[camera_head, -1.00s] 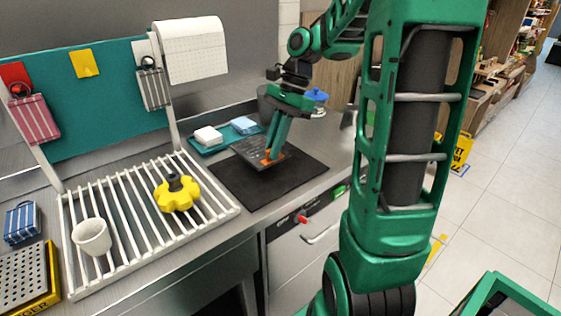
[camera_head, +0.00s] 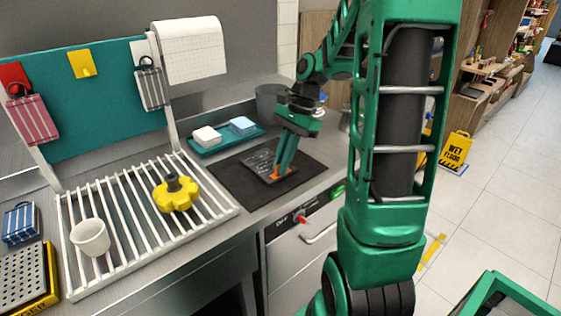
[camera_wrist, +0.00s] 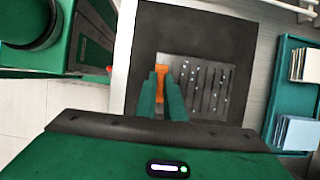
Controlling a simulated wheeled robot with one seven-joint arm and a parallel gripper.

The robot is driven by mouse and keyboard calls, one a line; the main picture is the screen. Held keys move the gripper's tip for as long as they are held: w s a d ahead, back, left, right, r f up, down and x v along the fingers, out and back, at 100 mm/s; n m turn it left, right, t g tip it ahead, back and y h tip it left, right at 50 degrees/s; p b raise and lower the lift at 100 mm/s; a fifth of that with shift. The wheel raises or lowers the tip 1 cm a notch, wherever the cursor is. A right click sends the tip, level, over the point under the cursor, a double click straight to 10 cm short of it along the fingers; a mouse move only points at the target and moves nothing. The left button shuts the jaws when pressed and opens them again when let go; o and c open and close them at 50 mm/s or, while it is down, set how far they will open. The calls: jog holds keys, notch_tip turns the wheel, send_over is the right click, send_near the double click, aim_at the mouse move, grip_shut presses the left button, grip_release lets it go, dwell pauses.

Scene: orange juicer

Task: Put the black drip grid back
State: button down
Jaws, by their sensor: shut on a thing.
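The black drip grid (camera_head: 262,162) is a dark slotted plate with an orange tab (camera_wrist: 160,82) at one end. My gripper (camera_head: 279,173) points down at the tab, with its green fingers closed on it. The grid is over the black mat (camera_head: 238,188) on the counter; I cannot tell whether it touches the mat. In the wrist view the grid (camera_wrist: 208,85) extends right from my fingers (camera_wrist: 162,80), over the mat (camera_wrist: 195,30). The fingers hide part of the tab.
A teal tray (camera_head: 209,145) with a white and a blue block stands behind the mat. To the left is a white rack (camera_head: 130,210) with a yellow knob-shaped part (camera_head: 176,196) and a white cup (camera_head: 90,237). A dark pot (camera_head: 268,100) stands behind my gripper.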

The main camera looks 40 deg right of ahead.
jog(key=c, duration=1.8)
grip_release()
jog(key=shift+c, duration=0.2)
jog(key=shift+v, duration=6)
jog(key=s+a+f+n+h, duration=0.2)
jog(key=s+a+f+n, duration=0.1)
jog(key=s+a+n, duration=0.4)
jog(key=s+d+f+n+h, duration=0.2)
jog(key=s+f+n, duration=0.2)
jog(key=s, duration=1)
notch_tip(320, 180, down, 2)
jog(key=shift+f, duration=0.1)
